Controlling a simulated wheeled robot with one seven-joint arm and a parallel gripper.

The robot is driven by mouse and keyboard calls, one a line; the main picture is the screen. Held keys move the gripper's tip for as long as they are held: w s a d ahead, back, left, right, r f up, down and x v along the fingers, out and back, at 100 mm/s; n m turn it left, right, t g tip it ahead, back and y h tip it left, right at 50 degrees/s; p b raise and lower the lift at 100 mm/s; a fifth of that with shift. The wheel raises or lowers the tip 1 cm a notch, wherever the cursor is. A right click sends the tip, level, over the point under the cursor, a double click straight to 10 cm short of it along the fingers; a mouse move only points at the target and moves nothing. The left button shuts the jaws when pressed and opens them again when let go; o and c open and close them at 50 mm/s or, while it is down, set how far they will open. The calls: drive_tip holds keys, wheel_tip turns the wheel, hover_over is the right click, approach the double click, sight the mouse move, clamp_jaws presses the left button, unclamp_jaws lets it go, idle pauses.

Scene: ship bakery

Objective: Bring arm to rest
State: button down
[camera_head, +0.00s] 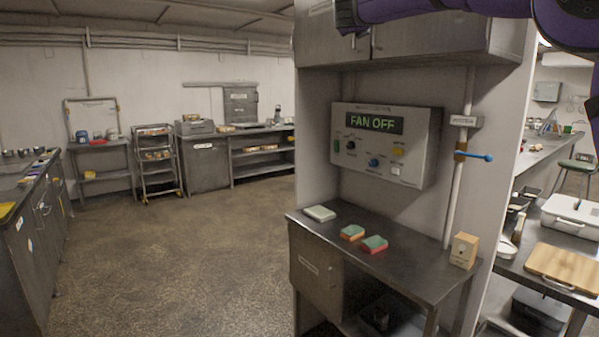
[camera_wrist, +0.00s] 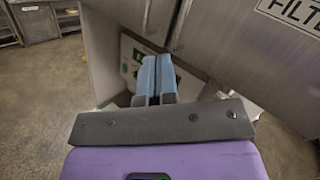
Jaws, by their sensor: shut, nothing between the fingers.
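My purple arm crosses the top right of the head view. My gripper (camera_head: 350,20) is at its left end, high in front of the upper metal cabinet (camera_head: 425,38). In the wrist view my gripper (camera_wrist: 155,75) shows two blue-grey fingers pressed side by side, shut with nothing between them. Beyond the fingers the wrist view shows the control panel (camera_wrist: 130,58) and the cabinet's grey doors.
The control panel (camera_head: 385,145) reads "FAN OFF" above a metal counter (camera_head: 400,255) with sponges (camera_head: 374,244) and a small box (camera_head: 464,250). A pipe with a blue-handled valve (camera_head: 475,156) stands right of it. Open floor (camera_head: 170,260) lies to the left.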

drive_tip(key=s+d+f+n+g+y, duration=0.1)
drive_tip(key=s+f+n+y, duration=0.3)
drive_tip(key=s+n, duration=0.55)
drive_tip(key=s+d+f+n+g+y, duration=0.1)
drive_tip(key=s+n+y, duration=0.4)
drive_tip(key=s+n, duration=0.4)
drive_tip(key=s+d+f+n+g+h, duration=0.1)
drive_tip(key=s+d+f+n+g, duration=0.3)
drive_tip(key=s+f, duration=0.6)
drive_tip(key=s+d+f+n+g+h, duration=0.1)
drive_tip(key=s+d+f+n+g, duration=0.3)
drive_tip(key=s+f, duration=0.7)
drive_tip(key=s+d+f+n+g+h, duration=0.2)
drive_tip(key=s+d+f+n+g, duration=0.1)
drive_tip(key=s+f+n, duration=0.4)
drive_tip(key=s+d+f, duration=0.1)
drive_tip(key=s+f, duration=0.2)
drive_tip(key=s, duration=0.2)
drive_tip(key=shift+s+d+f+n+g, duration=0.3)
drive_tip(key=shift+d+f+n+g, duration=0.05)
drive_tip(key=shift+g, duration=0.05)
drive_tip(key=shift+w, duration=0.1)
